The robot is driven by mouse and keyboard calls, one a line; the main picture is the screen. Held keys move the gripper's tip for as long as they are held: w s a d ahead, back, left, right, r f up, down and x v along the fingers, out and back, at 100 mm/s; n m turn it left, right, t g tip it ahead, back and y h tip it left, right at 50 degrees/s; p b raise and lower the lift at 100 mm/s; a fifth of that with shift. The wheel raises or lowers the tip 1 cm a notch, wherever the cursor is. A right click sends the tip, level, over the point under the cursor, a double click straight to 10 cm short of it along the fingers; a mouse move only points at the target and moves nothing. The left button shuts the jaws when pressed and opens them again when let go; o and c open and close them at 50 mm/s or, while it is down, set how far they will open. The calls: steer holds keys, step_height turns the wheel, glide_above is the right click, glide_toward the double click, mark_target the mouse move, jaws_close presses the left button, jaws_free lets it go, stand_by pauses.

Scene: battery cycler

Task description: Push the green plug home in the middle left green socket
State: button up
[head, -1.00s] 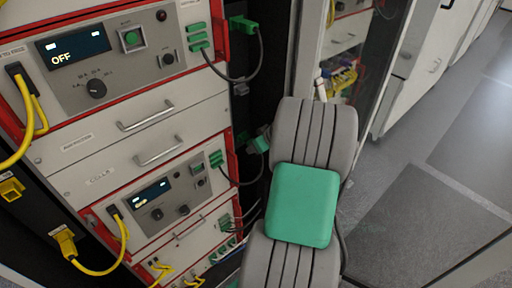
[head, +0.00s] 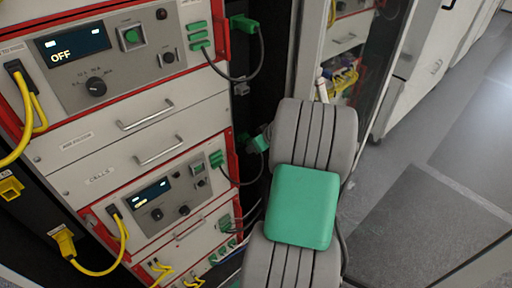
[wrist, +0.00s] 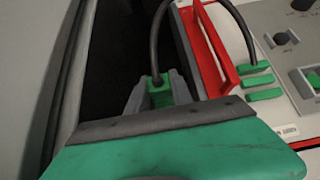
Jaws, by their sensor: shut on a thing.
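My gripper (wrist: 160,95) has its grey fingers on either side of a green plug (wrist: 159,92) in the wrist view. It is shut on that plug. A dark cable (wrist: 156,45) rises from the plug and loops to the right. In the head view my gripper (head: 262,142) is small and partly hidden by my arm, right of the middle unit. That unit's green connectors (head: 216,160) are on its right side. They also show in the wrist view (wrist: 262,80), beyond a red handle. The plug's front end is hidden, so I cannot tell how deep it sits.
A red handle (wrist: 212,45) stands close right of my gripper. Another green plug (head: 243,23) with a looped cable is beside the upper unit (head: 140,60). Yellow cables (head: 125,240) hang at the left.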

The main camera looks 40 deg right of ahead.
steer(key=shift+w, duration=0.45)
stand_by(0.3)
steer(key=o, duration=1.1)
steer(key=shift+c, duration=0.2)
